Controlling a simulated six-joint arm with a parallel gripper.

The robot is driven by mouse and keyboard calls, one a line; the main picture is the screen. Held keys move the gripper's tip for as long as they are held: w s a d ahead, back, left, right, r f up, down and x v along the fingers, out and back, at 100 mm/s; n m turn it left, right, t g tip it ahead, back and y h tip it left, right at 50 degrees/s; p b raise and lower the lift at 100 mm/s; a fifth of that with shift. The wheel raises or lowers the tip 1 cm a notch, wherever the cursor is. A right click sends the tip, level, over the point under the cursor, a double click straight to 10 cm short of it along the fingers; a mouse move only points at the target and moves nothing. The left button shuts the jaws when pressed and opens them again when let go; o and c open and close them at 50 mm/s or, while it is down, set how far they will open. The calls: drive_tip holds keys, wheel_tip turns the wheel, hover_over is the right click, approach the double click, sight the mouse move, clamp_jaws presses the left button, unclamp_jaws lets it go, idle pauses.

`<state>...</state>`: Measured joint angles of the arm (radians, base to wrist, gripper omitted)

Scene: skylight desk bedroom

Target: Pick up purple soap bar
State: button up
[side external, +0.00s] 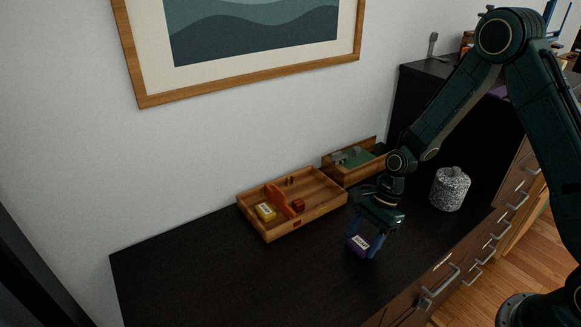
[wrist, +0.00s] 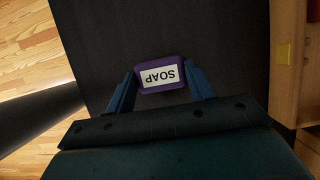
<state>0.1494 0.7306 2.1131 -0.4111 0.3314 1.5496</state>
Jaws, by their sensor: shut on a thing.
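The purple soap bar (side external: 357,244) has a white label and is between the fingers of my gripper (side external: 364,243), low at the black dresser top. In the wrist view the soap bar (wrist: 162,87) shows its label reading SOAP upside down. The two blue fingers of my gripper (wrist: 162,88) are shut on its left and right sides. I cannot tell for certain whether the bar touches the dresser top.
A speckled grey jar (side external: 450,189) stands to the right. The black dresser top (side external: 220,275) is clear at the front left.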

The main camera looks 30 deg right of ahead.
wheel_tip(320, 180, up, 19)
drive_tip(key=shift+r, duration=0.2)
idle(0.5)
drive_tip(key=shift+f, duration=0.15)
idle(0.4)
drive_tip(key=n+g+h, duration=0.3)
drive_tip(key=n+g, duration=0.1)
drive_tip(key=n, duration=1)
approach(363, 238)
drive_tip(key=s+d, duration=0.2)
drive_tip(key=shift+s+d+f+n+g+h, duration=0.15)
drive_tip(key=shift+f+n+h, duration=0.2)
drive_tip(key=shift+f+n, duration=0.45)
drive_tip(key=shift+w+d+f+n+g+h, duration=0.15)
drive_tip(key=shift+f+n+h, duration=0.2)
drive_tip(key=shift+n, duration=0.85)
drive_tip(key=shift+s+a, duration=0.1)
drive_tip(key=shift+r, duration=0.1)
